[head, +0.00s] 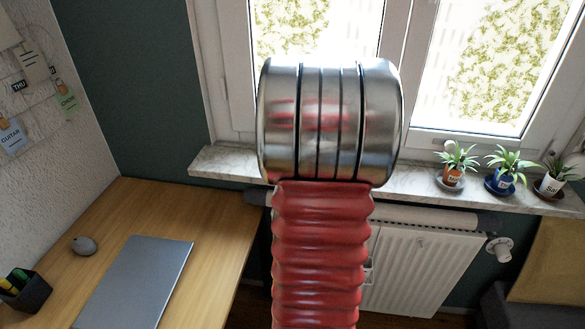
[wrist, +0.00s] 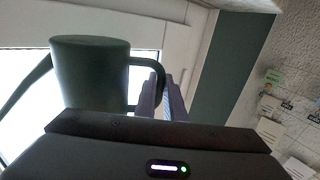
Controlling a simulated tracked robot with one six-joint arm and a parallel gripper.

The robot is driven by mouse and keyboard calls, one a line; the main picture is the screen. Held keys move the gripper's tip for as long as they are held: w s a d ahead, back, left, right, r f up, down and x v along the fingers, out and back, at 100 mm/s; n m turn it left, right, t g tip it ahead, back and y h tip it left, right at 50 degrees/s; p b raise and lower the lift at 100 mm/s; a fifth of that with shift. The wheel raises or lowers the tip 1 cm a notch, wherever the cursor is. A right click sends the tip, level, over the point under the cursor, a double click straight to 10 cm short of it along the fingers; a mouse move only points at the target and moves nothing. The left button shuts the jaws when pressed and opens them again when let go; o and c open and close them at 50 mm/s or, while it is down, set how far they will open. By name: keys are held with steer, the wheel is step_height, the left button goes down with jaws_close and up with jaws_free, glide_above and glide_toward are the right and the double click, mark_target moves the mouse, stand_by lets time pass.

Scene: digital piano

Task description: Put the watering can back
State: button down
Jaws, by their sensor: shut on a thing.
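The watering can (wrist: 92,75) is dark grey-green, with a round body, a thin spout reaching out to the left and a loop handle on the right in the wrist view. My gripper (wrist: 161,88) has its two fingers at the handle and is shut on it. The can is held up in front of the bright window. In the head view my arm hides both the can and the gripper.
A radiator (head: 420,265) hangs below. A wooden desk (head: 215,225) holds a laptop (head: 135,282), mouse (head: 84,245) and pen holder (head: 28,293).

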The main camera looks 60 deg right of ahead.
steer(key=shift+f, duration=2.8)
steer(key=shift+f, duration=0.1)
steer(key=shift+f, duration=1.95)
steer(key=shift+f, duration=0.1)
steer(key=c, duration=1.8)
jaws_free()
steer(key=shift+c, duration=0.2)
steer(key=shift+a, duration=0.1)
